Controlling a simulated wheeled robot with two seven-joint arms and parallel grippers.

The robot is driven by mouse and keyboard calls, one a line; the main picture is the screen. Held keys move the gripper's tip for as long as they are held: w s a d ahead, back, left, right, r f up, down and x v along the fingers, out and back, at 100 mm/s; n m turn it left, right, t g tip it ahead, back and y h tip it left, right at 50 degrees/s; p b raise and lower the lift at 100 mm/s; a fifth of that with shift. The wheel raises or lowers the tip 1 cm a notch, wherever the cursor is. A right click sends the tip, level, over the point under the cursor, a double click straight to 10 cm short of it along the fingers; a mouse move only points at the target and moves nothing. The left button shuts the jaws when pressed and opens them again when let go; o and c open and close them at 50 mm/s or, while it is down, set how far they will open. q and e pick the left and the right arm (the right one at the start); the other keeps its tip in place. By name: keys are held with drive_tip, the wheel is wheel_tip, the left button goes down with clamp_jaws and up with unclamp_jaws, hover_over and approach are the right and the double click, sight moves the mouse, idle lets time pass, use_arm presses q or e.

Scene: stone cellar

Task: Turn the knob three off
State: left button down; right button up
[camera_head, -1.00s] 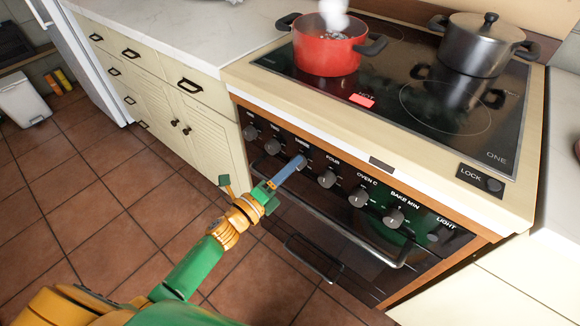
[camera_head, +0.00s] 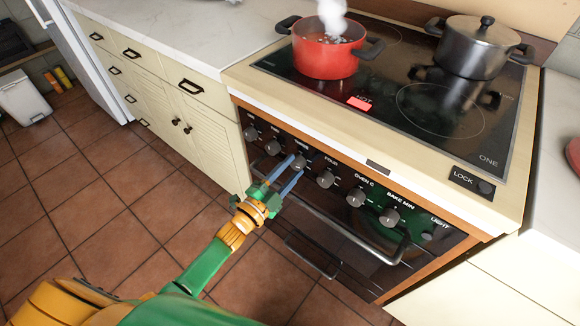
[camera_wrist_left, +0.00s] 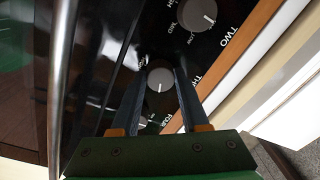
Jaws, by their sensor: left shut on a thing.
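Knob three (camera_head: 300,161) is a grey round knob on the black front panel of the oven, third from the left. In the left wrist view knob three (camera_wrist_left: 160,79) sits between the two dark fingers, with a white pointer line on its face. My left gripper (camera_head: 296,166) is shut on it, one finger on each side; the left gripper also shows in the wrist view (camera_wrist_left: 160,73). Its fingers partly cover the knob's printed label and marks. My right gripper does not show.
Knob two (camera_head: 273,147) and knob four (camera_head: 325,179) flank knob three closely. The oven handle bar (camera_head: 350,230) runs below the knobs. A steaming red pot (camera_head: 325,60) and a grey lidded pot (camera_head: 478,50) stand on the hob. A red hot light (camera_head: 360,103) glows.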

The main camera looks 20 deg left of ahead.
use_arm(q)
drive_tip(key=n+p, duration=0.2)
drive_tip(key=n, duration=0.5)
drive_tip(key=shift+d+r+n+y, duration=0.1)
drive_tip(key=shift+n+y, duration=0.2)
drive_tip(key=n, duration=0.3)
drive_tip(key=shift+n+p, duration=0.3)
drive_tip(key=shift+p, duration=0.05)
drive_tip(key=shift+d+n, duration=0.1)
drive_tip(key=shift+n, duration=1.4)
drive_tip(key=shift+c, duration=2)
unclamp_jaws()
